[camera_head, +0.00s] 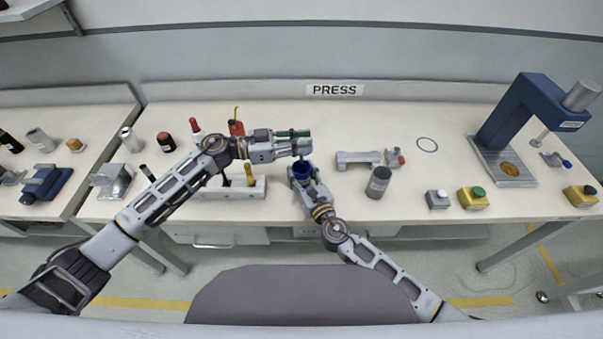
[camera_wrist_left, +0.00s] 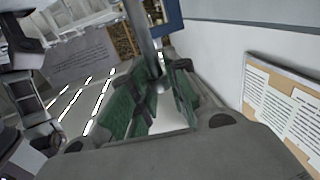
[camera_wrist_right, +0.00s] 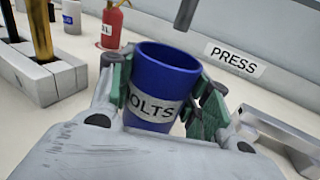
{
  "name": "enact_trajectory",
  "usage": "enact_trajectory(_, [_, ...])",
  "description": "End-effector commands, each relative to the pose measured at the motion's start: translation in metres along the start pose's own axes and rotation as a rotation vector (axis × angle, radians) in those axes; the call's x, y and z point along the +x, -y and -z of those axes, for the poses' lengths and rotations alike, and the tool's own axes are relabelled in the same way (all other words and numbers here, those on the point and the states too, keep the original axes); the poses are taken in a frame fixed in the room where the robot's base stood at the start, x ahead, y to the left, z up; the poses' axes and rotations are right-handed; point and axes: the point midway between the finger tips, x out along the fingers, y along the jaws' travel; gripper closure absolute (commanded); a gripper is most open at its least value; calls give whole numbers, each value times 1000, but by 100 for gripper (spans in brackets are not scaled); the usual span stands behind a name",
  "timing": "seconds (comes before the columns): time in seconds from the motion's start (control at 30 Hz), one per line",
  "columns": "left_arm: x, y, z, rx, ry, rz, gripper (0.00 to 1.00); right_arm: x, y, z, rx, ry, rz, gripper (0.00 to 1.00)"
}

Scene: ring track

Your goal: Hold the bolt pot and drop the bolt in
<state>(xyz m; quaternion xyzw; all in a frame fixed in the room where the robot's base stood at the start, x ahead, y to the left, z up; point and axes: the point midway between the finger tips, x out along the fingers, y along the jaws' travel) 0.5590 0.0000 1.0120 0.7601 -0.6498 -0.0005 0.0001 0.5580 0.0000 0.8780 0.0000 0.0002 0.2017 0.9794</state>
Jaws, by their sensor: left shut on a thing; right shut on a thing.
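The blue bolt pot (camera_head: 301,169), labelled "BOLTS", is held by my right gripper (camera_head: 303,180). In the right wrist view the pot (camera_wrist_right: 165,72) stands upright between the two green-padded fingers, and its inside bottom is hidden. My left gripper (camera_head: 303,144) is just above the pot, shut on the bolt. The bolt (camera_wrist_left: 143,38) shows in the left wrist view as a grey metal rod between the green finger pads. In the right wrist view a grey rod end (camera_wrist_right: 186,14), likely the bolt, hangs above the pot's far rim, apart from it.
A grey block with upright tools (camera_head: 225,187) stands left of the pot. A grey fixture (camera_head: 358,158) and a dark grey cylinder (camera_head: 378,182) stand to the right. The blue press (camera_head: 515,110) and button boxes (camera_head: 472,197) are farther right. The table between fixture and press is mostly clear.

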Motion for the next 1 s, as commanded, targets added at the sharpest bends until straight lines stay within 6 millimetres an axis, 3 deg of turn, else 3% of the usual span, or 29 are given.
enact_trajectory(0.5, [0,0,-21,-1,-1,0,100,0,0,0,0,0,0,75])
enact_trajectory(0.87, [0,0,-25,0,0,0,100,0,0,0,0,0,0,75])
enact_trajectory(0.9, [0,0,-25,0,0,0,81,0,0,0,0,0,0,75])
enact_trajectory(1.0, [0,0,-25,-1,0,0,68,0,0,0,0,0,0,75])
